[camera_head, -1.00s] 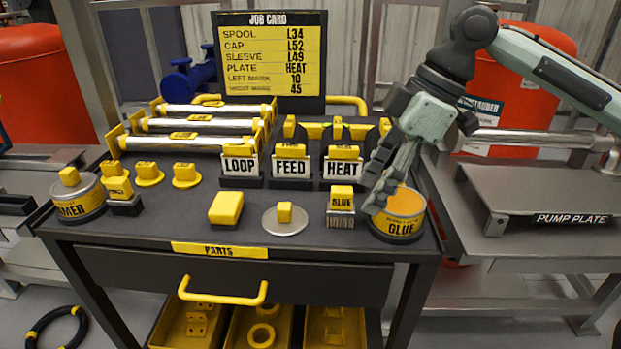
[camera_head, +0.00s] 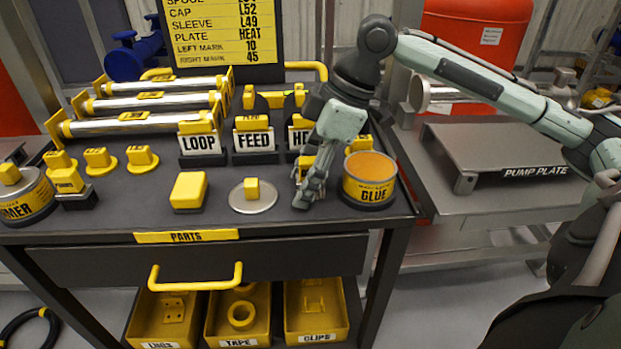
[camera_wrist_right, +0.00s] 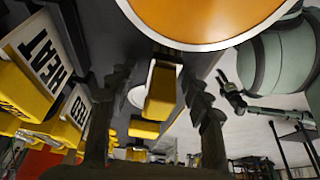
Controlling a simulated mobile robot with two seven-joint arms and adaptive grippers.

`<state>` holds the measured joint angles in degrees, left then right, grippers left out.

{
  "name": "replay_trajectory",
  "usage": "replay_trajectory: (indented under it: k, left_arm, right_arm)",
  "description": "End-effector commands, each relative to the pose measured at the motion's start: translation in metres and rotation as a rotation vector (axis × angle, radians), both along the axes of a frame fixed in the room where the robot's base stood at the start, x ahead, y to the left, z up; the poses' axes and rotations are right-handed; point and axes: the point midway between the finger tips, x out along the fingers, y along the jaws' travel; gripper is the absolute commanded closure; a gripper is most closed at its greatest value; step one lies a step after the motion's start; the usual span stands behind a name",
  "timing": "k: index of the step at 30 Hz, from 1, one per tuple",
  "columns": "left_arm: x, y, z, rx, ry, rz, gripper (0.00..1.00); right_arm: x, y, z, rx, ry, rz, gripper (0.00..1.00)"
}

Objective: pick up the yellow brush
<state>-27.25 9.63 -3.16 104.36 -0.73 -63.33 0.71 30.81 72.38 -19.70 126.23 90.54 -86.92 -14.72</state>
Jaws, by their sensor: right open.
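The yellow brush (camera_head: 304,166) stands on the dark cart top, between the round metal lid and the glue can. In the head view it is mostly hidden behind my right gripper (camera_head: 308,190). That gripper is open and points down at the brush. In the right wrist view, a yellow block (camera_wrist_right: 160,95), which looks like the brush, shows between the two spread fingers (camera_wrist_right: 158,85); I cannot tell if they touch it. My left gripper is outside the head view. A small arm with a gripper (camera_wrist_right: 233,98), apparently my left, shows in the right wrist view, its jaws too small to judge.
The glue can (camera_head: 369,178) stands close right of my right gripper. The metal lid with a yellow knob (camera_head: 253,196) and a yellow block (camera_head: 188,191) lie to the left. LOOP (camera_head: 202,144) and FEED (camera_head: 254,141) plates stand behind. The cart's front strip is clear.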

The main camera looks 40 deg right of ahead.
Motion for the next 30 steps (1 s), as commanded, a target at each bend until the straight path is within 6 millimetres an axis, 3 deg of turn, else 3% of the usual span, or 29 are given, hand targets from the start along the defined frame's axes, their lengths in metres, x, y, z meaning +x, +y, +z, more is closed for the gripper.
replay_trajectory:
  k: [5,16,25,30]
  left_arm:
    - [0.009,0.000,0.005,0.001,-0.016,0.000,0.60]
    - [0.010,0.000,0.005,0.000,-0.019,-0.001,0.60]
    - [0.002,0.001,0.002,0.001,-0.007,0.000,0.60]
    - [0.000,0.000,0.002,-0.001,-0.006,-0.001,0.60]
  right_arm:
    - [0.000,0.000,0.000,0.000,0.000,0.000,0.53]
    - [0.000,0.000,0.000,0.000,0.000,0.000,0.98]
    - [0.000,0.000,0.001,0.000,0.000,0.000,1.00]
    - [0.001,0.000,0.012,0.001,-0.003,-0.001,1.00]
